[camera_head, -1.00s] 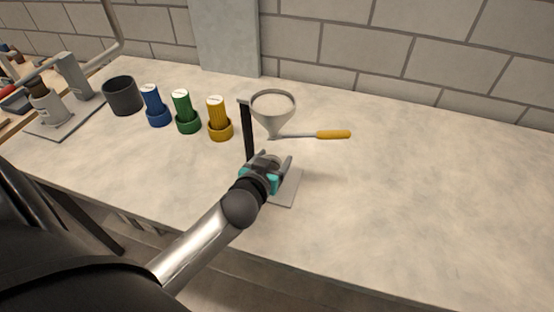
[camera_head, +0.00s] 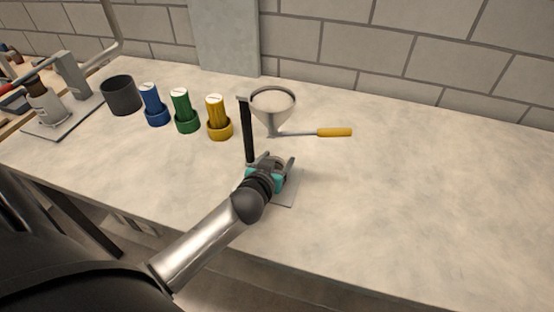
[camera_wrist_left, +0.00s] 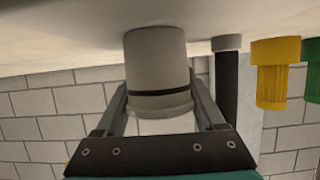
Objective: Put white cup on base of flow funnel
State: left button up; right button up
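My left gripper (camera_head: 271,161) is over the grey base plate (camera_head: 287,199) of the flow funnel, in front of its black post (camera_head: 248,135). The funnel bowl (camera_head: 272,102) is higher up, behind the gripper. In the left wrist view, which appears upside down, the white cup (camera_wrist_left: 155,65), with a dark band, is between the two fingers, which close on its sides. The black post (camera_wrist_left: 227,85) stands beside it. In the head view the gripper mostly hides the cup. I cannot tell whether the cup's bottom touches the plate. My right gripper is not in view.
A yellow-handled tool (camera_head: 333,132) sticks out to the right by the funnel. Blue (camera_head: 154,104), green (camera_head: 184,112) and yellow (camera_head: 217,119) containers and a dark cup (camera_head: 122,96) stand at left. The counter's right side is clear.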

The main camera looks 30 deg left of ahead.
pick_arm(q)
jog(key=o, duration=0.4)
jog(key=shift+o, duration=0.2)
jog(key=shift+r, duration=0.2)
jog(key=p+v, duration=0.2)
jog(key=v, duration=1)
jog(key=shift+f, duration=0.1)
